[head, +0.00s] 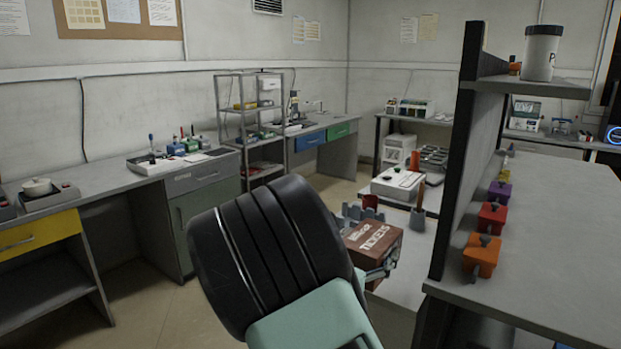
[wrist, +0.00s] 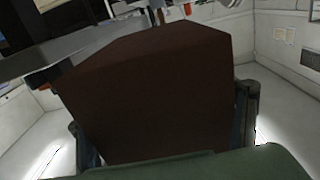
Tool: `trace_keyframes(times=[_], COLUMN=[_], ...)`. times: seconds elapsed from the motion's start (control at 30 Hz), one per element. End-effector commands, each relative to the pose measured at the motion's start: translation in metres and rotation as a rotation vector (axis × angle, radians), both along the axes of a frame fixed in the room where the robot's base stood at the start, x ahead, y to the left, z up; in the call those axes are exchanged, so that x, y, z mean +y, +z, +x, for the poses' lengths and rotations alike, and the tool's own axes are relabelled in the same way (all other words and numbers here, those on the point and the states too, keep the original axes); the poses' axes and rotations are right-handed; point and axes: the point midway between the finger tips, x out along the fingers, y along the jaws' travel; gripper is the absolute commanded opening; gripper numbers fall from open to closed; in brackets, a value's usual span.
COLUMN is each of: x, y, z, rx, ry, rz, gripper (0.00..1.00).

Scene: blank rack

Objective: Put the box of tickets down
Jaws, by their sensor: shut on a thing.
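The box of tickets (head: 372,240) is a brown box with "TICKETS" in pale letters on its face. In the head view it is held out beyond my dark arm link, in front of the lower bench on the right. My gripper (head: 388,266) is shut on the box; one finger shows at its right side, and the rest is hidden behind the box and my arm. In the wrist view the box (wrist: 150,90) fills the middle, with a finger of my gripper (wrist: 160,128) on either side. I cannot tell whether the box touches any surface.
The lower bench (head: 405,290) behind the box holds a grey rack-like thing (head: 362,212) and a white device (head: 398,184). A tall dark shelf panel (head: 455,150) rises just right of it. A grey worktop (head: 560,230) with several coloured blocks stands at right. Open floor (head: 150,310) is at left.

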Motion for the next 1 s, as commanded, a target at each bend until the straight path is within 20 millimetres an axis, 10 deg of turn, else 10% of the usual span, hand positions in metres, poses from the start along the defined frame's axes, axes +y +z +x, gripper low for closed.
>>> trace_keyframes(times=[0.6,1.0], x=[0.005,0.005], y=[-0.084,-0.045], z=[-0.128,-0.124], rx=[0.009,0.007], ry=[-0.263,-0.26], rz=[-0.011,-0.006], gripper=[0.22,0.22])
